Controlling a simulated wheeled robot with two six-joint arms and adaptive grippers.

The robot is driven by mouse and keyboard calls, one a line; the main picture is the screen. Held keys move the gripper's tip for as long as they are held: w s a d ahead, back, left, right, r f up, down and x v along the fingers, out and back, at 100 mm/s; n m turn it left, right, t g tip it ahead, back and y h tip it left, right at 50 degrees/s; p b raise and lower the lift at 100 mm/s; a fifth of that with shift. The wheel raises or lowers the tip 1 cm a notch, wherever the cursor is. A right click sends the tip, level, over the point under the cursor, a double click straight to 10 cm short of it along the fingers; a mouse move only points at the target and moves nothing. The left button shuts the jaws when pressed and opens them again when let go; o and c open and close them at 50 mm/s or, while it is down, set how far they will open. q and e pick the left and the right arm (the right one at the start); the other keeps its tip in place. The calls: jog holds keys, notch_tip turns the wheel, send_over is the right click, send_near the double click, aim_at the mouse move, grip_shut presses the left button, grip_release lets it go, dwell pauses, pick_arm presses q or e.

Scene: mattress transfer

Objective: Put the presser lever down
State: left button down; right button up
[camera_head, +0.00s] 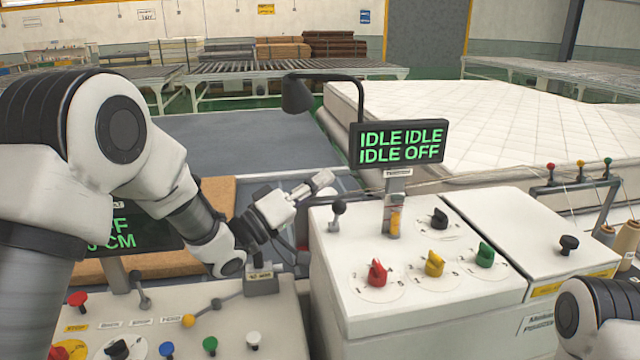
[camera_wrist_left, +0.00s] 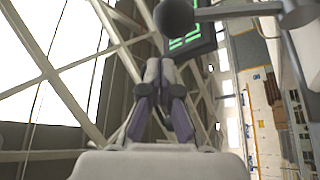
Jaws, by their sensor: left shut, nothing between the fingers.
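A short lever with a dark ball knob (camera_head: 338,207) stands upright at the left edge of the white cabinet (camera_head: 345,270); I take it to be the presser lever, though no label on it is readable. My left gripper (camera_head: 325,181) is shut and empty, just above and left of this knob. In the left wrist view, the closed fingers (camera_wrist_left: 160,72) point toward a dark ball (camera_wrist_left: 174,17) just beyond their tips. Whether they touch cannot be told. Part of my right arm shows at the lower right; its gripper is out of view.
A display reading IDLE and OFF (camera_head: 398,142) stands on a post behind the lever. Red (camera_head: 377,273), yellow (camera_head: 434,263) and green (camera_head: 485,255) knobs sit on the cabinet top. A black lamp (camera_head: 297,95) and a white mattress (camera_head: 500,130) are behind. A control console (camera_head: 270,315) is front left.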

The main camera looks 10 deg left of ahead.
pick_arm(q)
jog(key=b+v, duration=0.3)
jog(key=v, duration=0.7)
jog(key=shift+w+a+b, duration=0.3)
jog(key=shift+a+b, duration=0.1)
pick_arm(e)
jog(key=f, duration=0.2)
jog(key=shift+w+a+f, duration=0.1)
jog(key=shift+a+f, duration=0.1)
jog(key=shift+f, duration=0.1)
pick_arm(q)
jog(key=shift+d, duration=0.1)
jog(key=shift+f, duration=0.1)
